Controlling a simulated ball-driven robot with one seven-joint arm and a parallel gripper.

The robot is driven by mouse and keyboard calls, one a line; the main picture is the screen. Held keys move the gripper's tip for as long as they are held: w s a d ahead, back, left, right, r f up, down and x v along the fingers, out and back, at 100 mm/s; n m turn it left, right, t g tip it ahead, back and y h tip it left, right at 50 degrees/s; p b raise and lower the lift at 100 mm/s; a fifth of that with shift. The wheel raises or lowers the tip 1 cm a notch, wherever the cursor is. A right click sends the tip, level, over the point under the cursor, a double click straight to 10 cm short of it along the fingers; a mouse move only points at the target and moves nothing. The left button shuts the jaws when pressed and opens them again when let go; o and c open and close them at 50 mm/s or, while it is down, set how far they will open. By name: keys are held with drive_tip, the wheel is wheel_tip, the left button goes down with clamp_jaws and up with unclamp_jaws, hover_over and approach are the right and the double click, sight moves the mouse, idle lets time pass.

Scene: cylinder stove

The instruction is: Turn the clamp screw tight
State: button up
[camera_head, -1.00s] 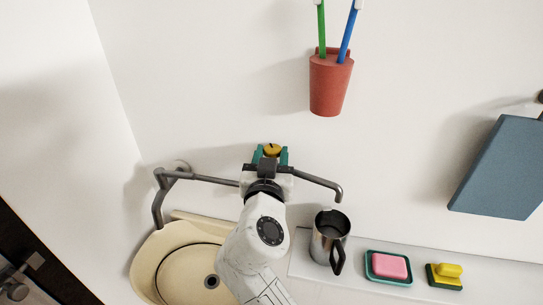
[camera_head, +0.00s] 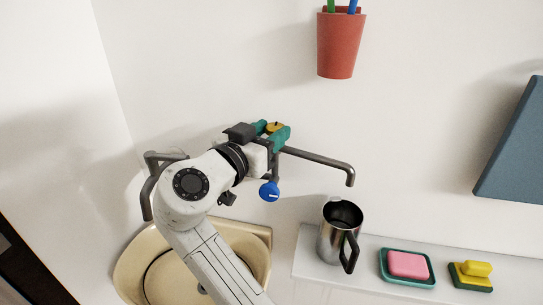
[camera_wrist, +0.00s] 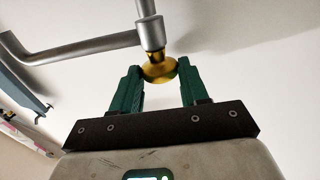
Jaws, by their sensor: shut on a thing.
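The clamp screw (camera_wrist: 160,70) has a round yellow, brass-like head just under the grey collar of a pipe joint in the wrist view. In the head view its yellow top (camera_head: 273,127) shows between green fingers. My gripper (camera_wrist: 159,78) has one green finger on each side of the head and is shut on it. The fingers and wrist hide part of the joint.
A blue knob (camera_head: 269,191) hangs just below my gripper. A sink (camera_head: 131,272) lies under the pipe. A metal mug (camera_head: 333,244), a soap dish (camera_head: 386,273) and a sponge (camera_head: 478,281) stand on the ledge at right. A red cup (camera_head: 340,45) is on the wall above.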

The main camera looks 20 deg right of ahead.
drive_tip(key=shift+w+a+m+g+h+b, duration=0.15)
drive_tip(key=shift+m+g+h+b, duration=0.4)
drive_tip(key=shift+m+g+b, duration=0.85)
drive_tip(key=shift+w+m+g+h+b, duration=0.3)
drive_tip(key=shift+m+g+h+b, duration=0.45)
drive_tip(key=shift+g, duration=1.05)
drive_tip(key=shift+w+a+m+g+h+b, duration=0.15)
drive_tip(key=shift+m+g+h+b, duration=0.25)
drive_tip(key=shift+m+g+b, duration=1.05)
drive_tip(key=shift+g, duration=0.45)
drive_tip(key=o, duration=1)
drive_tip(key=shift+w, duration=0.1)
drive_tip(key=shift+r+n+t+p, duration=0.15)
drive_tip(key=shift+n+t+p, duration=0.25)
drive_tip(key=shift+p, duration=0.05)
